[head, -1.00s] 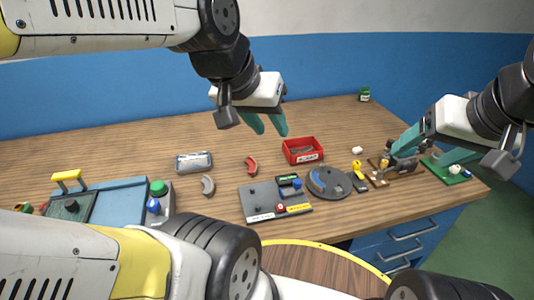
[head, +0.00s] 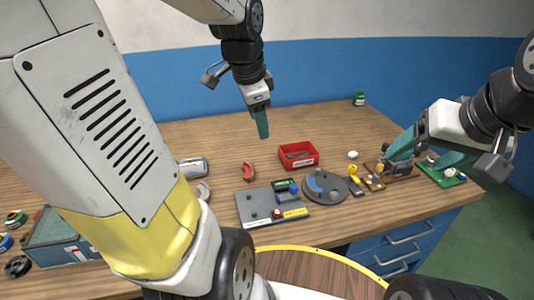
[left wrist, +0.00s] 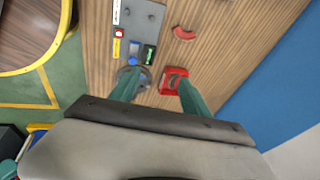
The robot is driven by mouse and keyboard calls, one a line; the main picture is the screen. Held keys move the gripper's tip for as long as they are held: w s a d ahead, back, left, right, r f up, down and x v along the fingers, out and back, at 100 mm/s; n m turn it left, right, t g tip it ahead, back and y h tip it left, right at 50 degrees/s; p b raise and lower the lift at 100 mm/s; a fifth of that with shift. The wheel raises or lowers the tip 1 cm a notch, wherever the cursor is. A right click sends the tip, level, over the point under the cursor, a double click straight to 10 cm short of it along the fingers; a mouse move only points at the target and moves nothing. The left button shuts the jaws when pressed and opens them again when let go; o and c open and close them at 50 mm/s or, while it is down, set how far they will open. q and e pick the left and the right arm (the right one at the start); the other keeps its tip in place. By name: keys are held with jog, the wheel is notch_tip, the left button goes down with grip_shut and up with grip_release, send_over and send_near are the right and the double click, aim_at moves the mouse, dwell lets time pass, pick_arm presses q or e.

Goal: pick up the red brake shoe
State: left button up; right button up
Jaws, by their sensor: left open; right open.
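The red brake shoe (head: 248,172) is a small curved red piece lying on the wooden table, left of the red bin. It also shows in the left wrist view (left wrist: 183,33), near the top, beyond the fingertips. My left gripper (head: 262,124) is open and empty, pointing down above the table behind the shoe and clear of it. In the left wrist view its teal fingers (left wrist: 157,82) are spread apart. My right gripper (head: 425,157) is open around or beside a small dark fixture at the right; contact cannot be told.
A red bin (head: 287,161), a grey board with buttons (head: 255,211) and a round dark plate (head: 325,196) stand near the shoe. A grey curved shoe (head: 203,191) is partly hidden by my left arm. A green jar (head: 359,98) stands at the back; the table's rear is largely clear.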

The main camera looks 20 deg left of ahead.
pick_arm(q)
jog(key=w+a+f+m+g, duration=0.2)
jog(key=w+a+f+m, duration=0.3)
jog(key=w+f+m, duration=0.4)
jog(key=m+g, duration=0.2)
jog(key=m, duration=0.6)
send_over(249, 168)
jog(key=f, duration=0.9)
jog(key=shift+s+a+f, duration=0.1)
jog(key=shift+s+a, duration=0.15)
jog(key=shift+s, duration=0.1)
jog(key=f, duration=0.7)
jog(key=shift+w+d+f, duration=0.2)
jog(key=shift+w+f, duration=0.1)
jog(key=shift+f, duration=0.1)
grip_shut()
